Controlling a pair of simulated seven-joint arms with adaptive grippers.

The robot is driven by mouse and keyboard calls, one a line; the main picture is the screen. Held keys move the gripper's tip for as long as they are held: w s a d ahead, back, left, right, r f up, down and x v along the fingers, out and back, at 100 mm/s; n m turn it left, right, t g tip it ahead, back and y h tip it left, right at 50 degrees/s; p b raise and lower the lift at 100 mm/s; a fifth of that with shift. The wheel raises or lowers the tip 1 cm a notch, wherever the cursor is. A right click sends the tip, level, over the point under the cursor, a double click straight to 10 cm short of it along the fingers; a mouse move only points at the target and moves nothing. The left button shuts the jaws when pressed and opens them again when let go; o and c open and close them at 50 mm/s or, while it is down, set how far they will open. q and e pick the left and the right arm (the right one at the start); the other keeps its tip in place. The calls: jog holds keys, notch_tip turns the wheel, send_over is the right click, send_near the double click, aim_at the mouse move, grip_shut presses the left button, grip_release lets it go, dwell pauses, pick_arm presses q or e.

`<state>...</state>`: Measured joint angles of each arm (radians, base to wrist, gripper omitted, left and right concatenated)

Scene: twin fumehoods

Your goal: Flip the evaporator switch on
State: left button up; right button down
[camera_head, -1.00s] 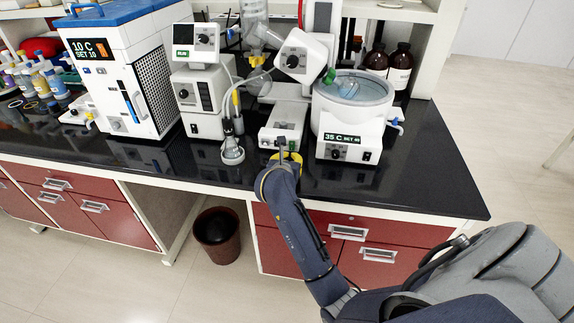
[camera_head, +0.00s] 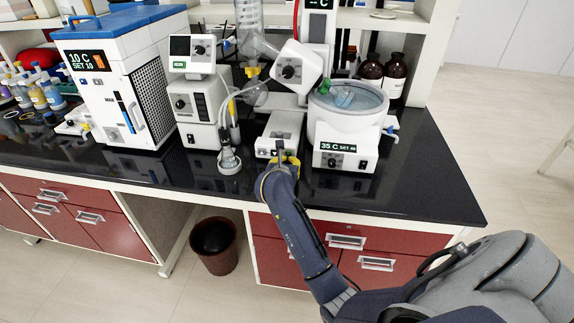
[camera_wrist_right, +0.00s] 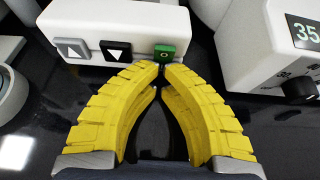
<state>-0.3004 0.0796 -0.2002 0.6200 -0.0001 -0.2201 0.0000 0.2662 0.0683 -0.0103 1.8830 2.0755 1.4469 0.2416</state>
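The evaporator's white base unit (camera_head: 284,124) stands on the black bench. Its front panel shows in the right wrist view (camera_wrist_right: 120,20), with a grey up-arrow button, a black down-arrow button and a green switch (camera_wrist_right: 165,52) marked with a circle. My right gripper (camera_head: 281,158) is at the front of this unit. In the wrist view its yellow fingers (camera_wrist_right: 163,72) are shut, with their tips together at the lower edge of the green switch. I cannot tell whether they touch it. Nothing is held. My left gripper is not in view.
The heating bath (camera_head: 347,120), with a display reading 35 C, stands close to the right of the base unit. A white pump unit (camera_head: 199,105) and a glass flask (camera_head: 229,160) stand to the left, and a chiller (camera_head: 115,85) farther left. The bench front edge is clear at right.

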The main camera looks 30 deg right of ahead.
dwell(0.4)
jog(key=shift+d+r, duration=0.1)
jog(key=shift+r, duration=0.7)
jog(key=shift+s+a, duration=0.15)
jog(key=shift+a, duration=0.05)
jog(key=v, duration=1.3)
jog(key=shift+s+a+f, duration=0.3)
jog(key=shift+s+a+f, duration=0.3)
jog(key=shift+s+f, duration=0.15)
jog(key=shift+f, duration=0.2)
